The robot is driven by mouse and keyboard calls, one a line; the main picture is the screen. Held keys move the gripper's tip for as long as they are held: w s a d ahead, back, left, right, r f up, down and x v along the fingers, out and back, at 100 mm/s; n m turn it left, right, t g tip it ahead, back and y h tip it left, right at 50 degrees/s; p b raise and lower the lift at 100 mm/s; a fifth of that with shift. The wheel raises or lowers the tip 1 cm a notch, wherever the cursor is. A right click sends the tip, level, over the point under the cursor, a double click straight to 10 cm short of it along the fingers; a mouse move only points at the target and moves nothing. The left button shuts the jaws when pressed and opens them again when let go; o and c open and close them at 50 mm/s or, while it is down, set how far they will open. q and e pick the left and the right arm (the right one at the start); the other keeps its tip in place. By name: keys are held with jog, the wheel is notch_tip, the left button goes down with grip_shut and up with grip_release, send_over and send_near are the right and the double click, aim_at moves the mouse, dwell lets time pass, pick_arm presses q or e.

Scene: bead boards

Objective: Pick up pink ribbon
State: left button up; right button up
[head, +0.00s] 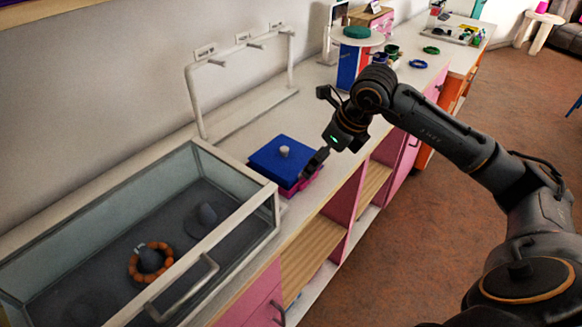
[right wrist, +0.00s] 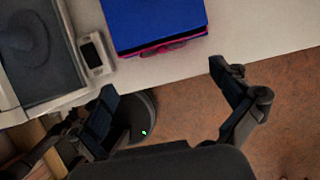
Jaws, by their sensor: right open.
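A blue square lid or block with a pale knob (head: 284,152) sits on the white counter, with pink showing under its right and front edges (head: 302,188). In the right wrist view the blue top (right wrist: 155,20) has a thin pink strip (right wrist: 172,46) along its near edge. I cannot tell whether this pink is a ribbon or part of a box; no separate ribbon is clear. My right gripper (head: 314,162) is beside the blue thing's right edge. In its wrist view the fingers (right wrist: 163,82) are wide apart and empty, short of the pink strip. My left gripper is out of view.
A glass-walled case (head: 236,232) with dark cones and an orange bead ring (head: 133,262) stands at the left. A white rack (head: 240,42) stands behind. The counter's front edge (right wrist: 270,43) runs just past the blue thing. Bead rings (head: 418,64) lie farther back.

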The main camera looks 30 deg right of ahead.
aim_at(311, 186)
jog(key=shift+x, duration=0.8)
jog(key=shift+w+f, duration=0.2)
jog(key=shift+f, duration=0.05)
jog(key=shift+p+x, duration=0.7)
jog(key=shift+x, duration=0.4)
jog(key=x, duration=0.2)
jog(key=shift+w+d+f, duration=0.1)
jog(key=shift+w+f, duration=0.1)
jog(key=shift+f, duration=0.1)
jog(key=shift+w+f+p, duration=0.15)
jog(key=shift+f+p, duration=0.1)
jog(key=shift+p, duration=0.05)
jog(key=shift+f, duration=0.1)
jog(key=shift+c, duration=0.2)
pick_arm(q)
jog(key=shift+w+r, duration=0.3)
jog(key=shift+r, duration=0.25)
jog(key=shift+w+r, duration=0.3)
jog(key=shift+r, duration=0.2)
pick_arm(e)
jog(key=c, duration=0.5)
jog(key=shift+c, duration=0.6)
